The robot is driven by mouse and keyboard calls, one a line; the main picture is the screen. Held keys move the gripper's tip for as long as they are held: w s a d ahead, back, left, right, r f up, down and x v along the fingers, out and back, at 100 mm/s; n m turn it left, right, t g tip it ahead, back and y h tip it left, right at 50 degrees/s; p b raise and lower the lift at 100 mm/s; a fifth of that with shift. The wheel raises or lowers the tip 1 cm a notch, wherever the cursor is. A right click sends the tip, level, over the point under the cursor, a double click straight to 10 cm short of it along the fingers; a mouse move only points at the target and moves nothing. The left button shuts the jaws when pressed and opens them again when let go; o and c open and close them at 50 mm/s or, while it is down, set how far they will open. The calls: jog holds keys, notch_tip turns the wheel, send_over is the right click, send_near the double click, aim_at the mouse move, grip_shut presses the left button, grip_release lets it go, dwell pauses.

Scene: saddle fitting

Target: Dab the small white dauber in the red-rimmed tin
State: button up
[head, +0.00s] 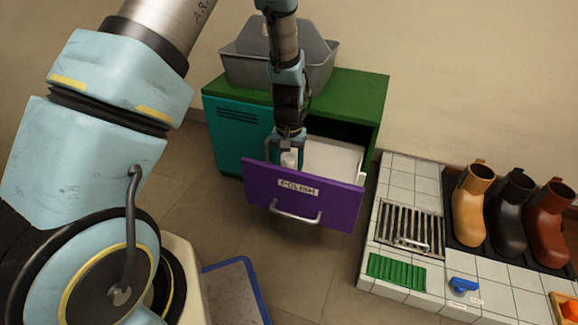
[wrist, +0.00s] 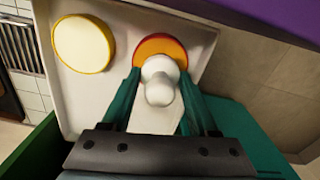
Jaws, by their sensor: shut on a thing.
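The drawer (head: 250,188) with a purple front labelled POLISH is pulled open from the cabinet. In the wrist view, my gripper (wrist: 158,76) is shut on the small white dauber (wrist: 160,93), between its teal fingers. The red-rimmed tin (wrist: 165,44), with orange contents, lies on the white drawer floor. The dauber's far end overlaps the tin's near part in the picture; I cannot tell whether it touches. In the head view, my gripper (head: 289,150) is at the drawer's left part, with a bit of white showing at it. The tin is hidden there.
A yellow-rimmed tin (wrist: 83,44) with pale contents lies beside the red-rimmed one. The drawer walls and purple front surround my gripper closely. A grey bin (head: 322,70) stands on the green cabinet top (head: 355,88). Tan, black and red-brown boots (head: 473,207) stand on the tiled bench at right.

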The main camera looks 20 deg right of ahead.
aim_at(289, 159)
jog(key=shift+f, duration=0.6)
dwell(2.1)
jog(key=shift+r, duration=0.1)
notch_tip(289, 159, up, 7)
jog(key=p, duration=0.7)
dwell(0.3)
